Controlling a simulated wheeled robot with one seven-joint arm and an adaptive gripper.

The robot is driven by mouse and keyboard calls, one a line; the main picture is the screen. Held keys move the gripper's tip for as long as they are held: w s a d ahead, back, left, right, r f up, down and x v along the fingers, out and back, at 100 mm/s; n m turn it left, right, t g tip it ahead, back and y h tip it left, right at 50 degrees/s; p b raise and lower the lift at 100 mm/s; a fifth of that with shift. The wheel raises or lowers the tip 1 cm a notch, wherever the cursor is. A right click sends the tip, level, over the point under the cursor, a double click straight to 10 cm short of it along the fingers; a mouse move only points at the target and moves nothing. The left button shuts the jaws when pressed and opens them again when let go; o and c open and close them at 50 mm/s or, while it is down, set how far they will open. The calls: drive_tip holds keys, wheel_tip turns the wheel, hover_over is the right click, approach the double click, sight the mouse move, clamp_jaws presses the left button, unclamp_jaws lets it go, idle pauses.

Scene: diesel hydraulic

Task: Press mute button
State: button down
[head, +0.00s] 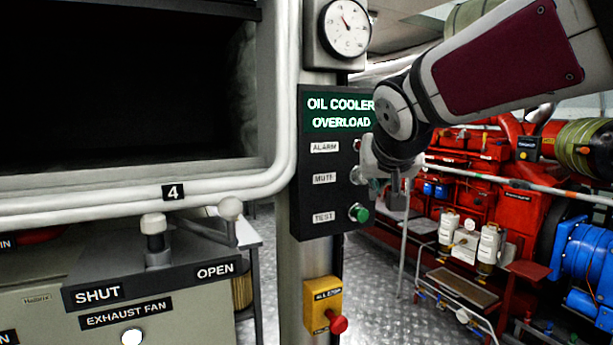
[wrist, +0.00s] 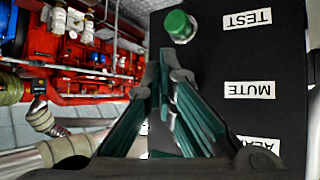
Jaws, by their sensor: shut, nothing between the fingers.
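The black control panel (head: 325,220) is headed "OIL COOLER OVERLOAD", with labels ALARM, MUTE (head: 324,179) and TEST. In the wrist view it appears upside down, with the MUTE label (wrist: 249,90) right of my fingers. My gripper (head: 378,186) is at the panel's right edge, in front of the MUTE row. In the wrist view my gripper (wrist: 168,62) has its fingers shut with nothing held, their tips beside the panel. The mute button is mostly hidden by my gripper; a pale rounded edge shows there in the head view. I cannot tell whether the fingers touch it.
The green TEST button (head: 359,213) sits just below my gripper; it also shows in the wrist view (wrist: 180,26). A red ALARM lamp (head: 357,145) is above. A yellow box with a red knob (head: 337,322) is below the panel. Red machinery (head: 470,190) stands behind right.

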drive_tip(key=shift+s, duration=0.1)
drive_tip(key=s, duration=0.1)
drive_tip(key=s+d+p, duration=0.1)
drive_tip(key=s, duration=0.1)
drive_tip(key=s+d, duration=0.1)
drive_tip(key=shift+s+p, duration=0.25)
drive_tip(key=shift+p, duration=0.05)
idle(0.4)
idle(0.4)
drive_tip(key=s+f+g, duration=0.2)
drive_tip(key=s+f, duration=0.3)
drive_tip(key=s, duration=0.4)
drive_tip(key=s+f+n+g+y, duration=0.1)
drive_tip(key=s+f+g, duration=0.1)
drive_tip(key=s+f, duration=0.3)
drive_tip(key=s+f+g, duration=0.2)
drive_tip(key=s+f, duration=0.2)
drive_tip(key=s, duration=0.8)
drive_tip(key=shift+s+f+n+y, duration=0.3)
drive_tip(key=shift+s+f, duration=0.05)
drive_tip(key=shift+f, duration=0.05)
drive_tip(key=shift+d, duration=0.1)
